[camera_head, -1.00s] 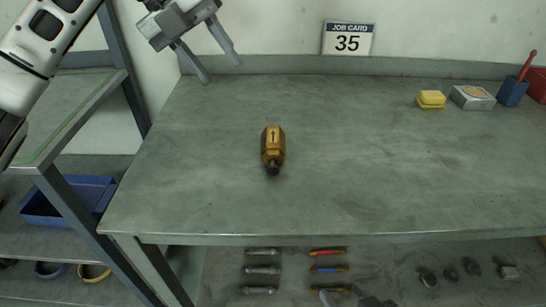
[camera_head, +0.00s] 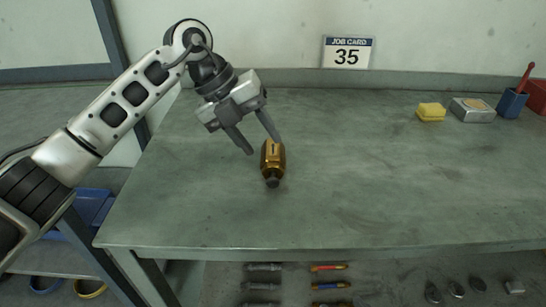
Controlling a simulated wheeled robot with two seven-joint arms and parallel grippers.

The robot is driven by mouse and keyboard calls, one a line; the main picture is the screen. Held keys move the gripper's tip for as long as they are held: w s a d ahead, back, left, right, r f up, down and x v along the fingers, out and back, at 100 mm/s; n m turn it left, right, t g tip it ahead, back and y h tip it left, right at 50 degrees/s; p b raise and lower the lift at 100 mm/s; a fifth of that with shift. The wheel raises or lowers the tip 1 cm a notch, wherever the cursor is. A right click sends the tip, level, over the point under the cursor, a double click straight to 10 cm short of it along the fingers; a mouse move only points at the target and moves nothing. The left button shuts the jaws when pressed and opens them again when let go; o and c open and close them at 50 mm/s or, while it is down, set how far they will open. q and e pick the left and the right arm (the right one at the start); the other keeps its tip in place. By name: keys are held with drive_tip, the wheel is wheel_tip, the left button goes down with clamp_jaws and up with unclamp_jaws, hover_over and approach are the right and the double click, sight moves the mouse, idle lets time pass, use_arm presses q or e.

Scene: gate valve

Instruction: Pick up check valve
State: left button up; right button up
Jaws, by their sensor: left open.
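The check valve (camera_head: 272,164) is a brass-coloured body with a dark end and a dark mark on top. It lies on the green-grey workbench (camera_head: 370,200), left of the middle, its dark end toward the front edge. My left gripper (camera_head: 262,147) is open and empty, fingers pointing down and to the right. Its fingertips appear close to the valve's far end; whether they touch it I cannot tell. My right gripper is not in view.
A yellow sponge (camera_head: 431,112), a metal tin (camera_head: 472,109), a blue holder (camera_head: 511,102) with a red-handled tool and a red bin (camera_head: 537,95) stand at the back right. The bench around the valve is clear.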

sight(268, 150)
use_arm(q)
drive_tip(key=x, duration=0.3)
drive_tip(key=shift+d+f, duration=0.1)
drive_tip(key=shift+f, duration=0.05)
drive_tip(key=c, duration=0.7)
drive_tip(key=shift+r, duration=0.65)
drive_tip(key=s+r, duration=0.1)
drive_tip(key=r, duration=0.1)
drive_tip(key=s+r, duration=0.1)
drive_tip(key=r, duration=0.1)
drive_tip(key=s+r, duration=0.2)
drive_tip(key=shift+r, duration=0.4)
drive_tip(key=s+r, duration=0.1)
drive_tip(key=s, duration=0.2)
drive_tip(key=s+r+b, duration=0.1)
drive_tip(key=s+r, duration=0.1)
drive_tip(key=s, duration=0.1)
drive_tip(key=s+r, duration=0.2)
drive_tip(key=s, duration=0.2)
drive_tip(key=shift+d, duration=0.15)
drive_tip(key=shift+w, duration=0.1)
